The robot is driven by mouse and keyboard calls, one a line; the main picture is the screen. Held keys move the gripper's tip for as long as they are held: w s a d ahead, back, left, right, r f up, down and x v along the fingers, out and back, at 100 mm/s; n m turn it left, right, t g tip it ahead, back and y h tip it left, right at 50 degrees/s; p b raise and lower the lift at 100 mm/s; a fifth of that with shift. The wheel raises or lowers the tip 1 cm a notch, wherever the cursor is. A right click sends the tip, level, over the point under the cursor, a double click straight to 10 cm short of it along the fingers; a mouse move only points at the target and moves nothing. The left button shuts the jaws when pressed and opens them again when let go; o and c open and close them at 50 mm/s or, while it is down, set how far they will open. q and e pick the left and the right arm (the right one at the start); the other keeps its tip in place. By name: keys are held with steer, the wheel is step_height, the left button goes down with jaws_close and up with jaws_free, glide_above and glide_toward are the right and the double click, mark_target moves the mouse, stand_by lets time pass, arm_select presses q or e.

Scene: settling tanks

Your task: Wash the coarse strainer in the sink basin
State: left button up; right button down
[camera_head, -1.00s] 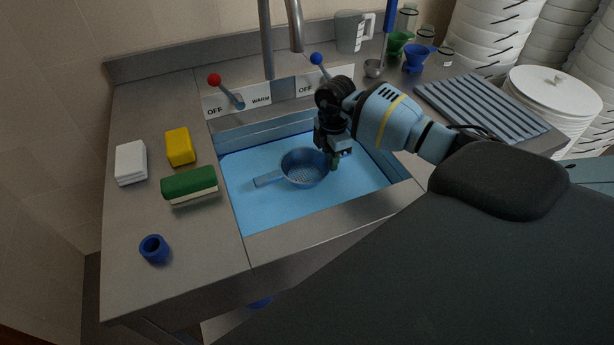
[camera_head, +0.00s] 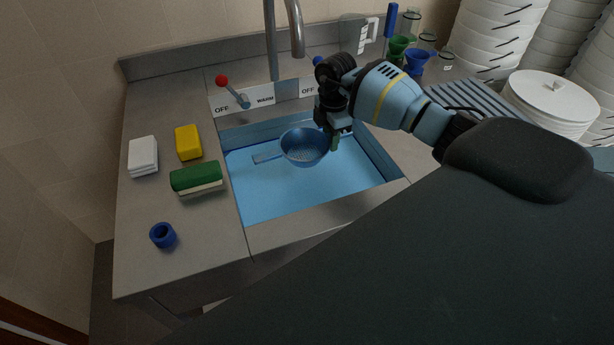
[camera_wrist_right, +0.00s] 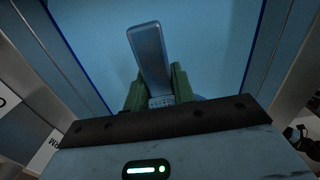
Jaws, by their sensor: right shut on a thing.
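The coarse strainer (camera_head: 304,147) is a blue perforated bowl with a flat handle pointing left in the head view. It is over the blue-lined sink basin (camera_head: 300,192). My right gripper (camera_head: 335,140) is shut on the strainer's right rim. In the right wrist view, green fingers (camera_wrist_right: 158,90) close around the strainer, whose handle (camera_wrist_right: 149,52) extends away from them. Most of the bowl is hidden there by the gripper body. The strainer appears raised above the basin floor. My left gripper is not in view.
A red-knobbed lever (camera_head: 233,91) and a blue-knobbed lever stand behind the basin, near the faucet (camera_head: 296,30). A yellow sponge (camera_head: 188,143), green-and-white sponge (camera_head: 197,178), white cloth stack (camera_head: 143,156) and blue cup (camera_head: 163,235) lie left. A ribbed rack (camera_head: 470,110) is right.

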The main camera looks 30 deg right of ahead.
steer(key=shift+r+p, duration=0.45)
steer(key=shift+r, duration=2.05)
